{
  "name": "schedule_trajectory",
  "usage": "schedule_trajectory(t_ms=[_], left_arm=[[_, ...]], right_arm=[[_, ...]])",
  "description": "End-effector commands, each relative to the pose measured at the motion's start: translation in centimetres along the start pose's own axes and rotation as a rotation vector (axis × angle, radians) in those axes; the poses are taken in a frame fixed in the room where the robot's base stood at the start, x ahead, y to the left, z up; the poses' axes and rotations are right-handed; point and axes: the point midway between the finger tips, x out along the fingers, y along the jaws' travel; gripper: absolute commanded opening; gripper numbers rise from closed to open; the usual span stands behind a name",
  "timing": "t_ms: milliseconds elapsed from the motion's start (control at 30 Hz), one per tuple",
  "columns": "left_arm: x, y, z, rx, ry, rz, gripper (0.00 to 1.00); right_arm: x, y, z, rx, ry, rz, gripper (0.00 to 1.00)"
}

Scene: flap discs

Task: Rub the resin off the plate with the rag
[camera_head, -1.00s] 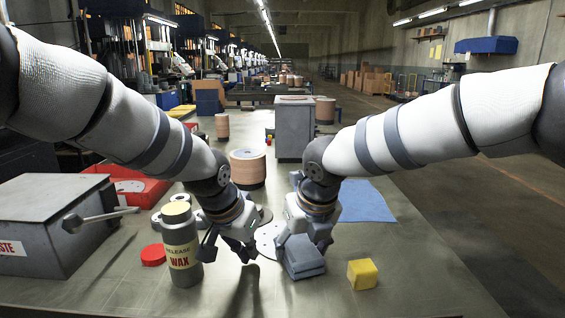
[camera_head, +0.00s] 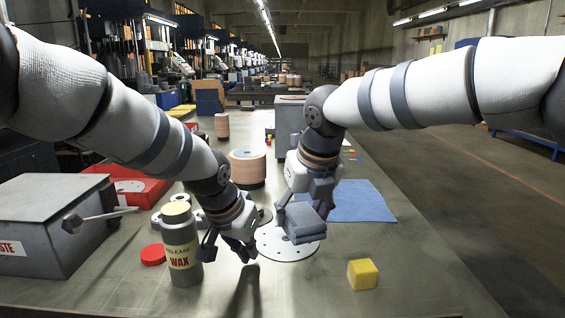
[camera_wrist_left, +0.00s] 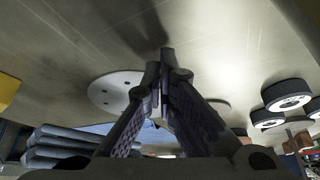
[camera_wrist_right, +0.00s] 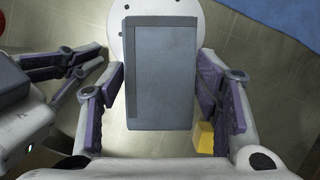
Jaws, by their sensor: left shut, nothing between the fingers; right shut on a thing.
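The plate (camera_head: 278,250) is a pale disc with small holes lying flat on the bench; it also shows in the left wrist view (camera_wrist_left: 104,93). No resin can be made out on it. The rag (camera_head: 302,225) is a folded grey-blue pad, seen from above in the right wrist view (camera_wrist_right: 160,70). My right gripper (camera_head: 312,200) is shut on the rag, fingers on its two sides, and holds it over the plate's right back part, seemingly above the surface. My left gripper (camera_head: 240,255) is shut and empty, just left of the plate; its fingertips meet in the left wrist view (camera_wrist_left: 161,85).
A wax bottle (camera_head: 181,250) and red lid (camera_head: 152,255) stand left of my left gripper. A yellow block (camera_head: 362,274) sits front right. A blue sheet (camera_head: 365,205) lies behind right. A grey box (camera_head: 50,225) is far left. The front middle of the bench is clear.

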Motion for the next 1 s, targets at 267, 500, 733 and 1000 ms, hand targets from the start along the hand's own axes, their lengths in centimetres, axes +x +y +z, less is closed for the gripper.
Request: schedule_trajectory(t_ms=[267,500,733,1000], left_arm=[[0.0,0.0,0.0,0.000,0.000,0.000,0.00],[-1.7,0.0,-0.9,0.001,0.007,-0.003,0.00],[-3.9,0.0,-1.9,0.000,0.007,-0.002,0.00],[-5.5,0.0,-2.6,0.001,0.002,-0.001,0.00]], right_arm=[[-0.6,0.0,0.2,-0.001,0.000,0.000,0.20],[-2.2,0.1,0.7,-0.004,-0.023,-0.006,0.20],[-4.1,0.2,1.2,-0.007,-0.048,-0.014,0.20],[-5.1,0.2,1.5,-0.009,-0.062,-0.019,0.20]])
